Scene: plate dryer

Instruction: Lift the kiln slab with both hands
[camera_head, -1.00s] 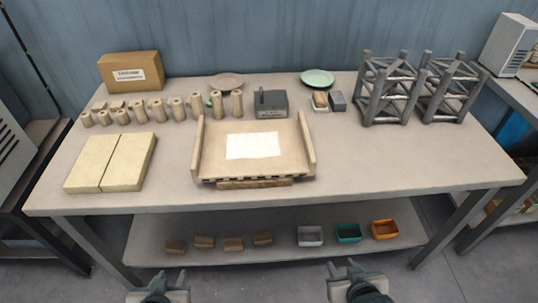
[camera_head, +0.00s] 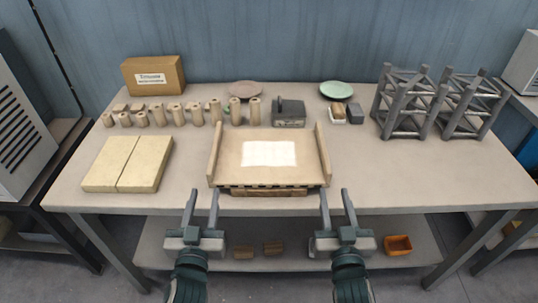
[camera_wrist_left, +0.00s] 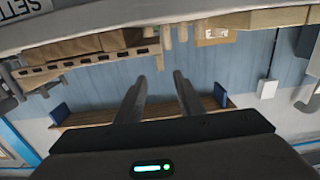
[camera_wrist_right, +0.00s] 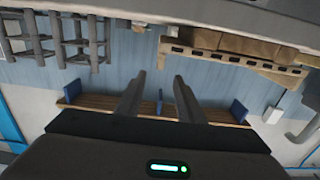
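The kiln slab (camera_head: 228,168) is a wide tan board with raised left and right sides and a white sheet in its middle. It lies flat near the table's front edge. Its slotted front edge also shows upside down in the left wrist view (camera_wrist_left: 88,60) and in the right wrist view (camera_wrist_right: 230,58). My left gripper (camera_head: 202,193) is open and empty in front of the slab's left corner. My right gripper (camera_head: 335,193) is open and empty in front of its right corner. Neither appears to touch the slab.
Two cream blocks (camera_head: 128,163) lie left of the slab. Several tan cylinders (camera_head: 198,116), a grey device (camera_head: 289,113) and two plates stand behind it. Grey lattice racks (camera_head: 405,103) stand at the back right. The table (camera_head: 400,175) is clear right of the slab.

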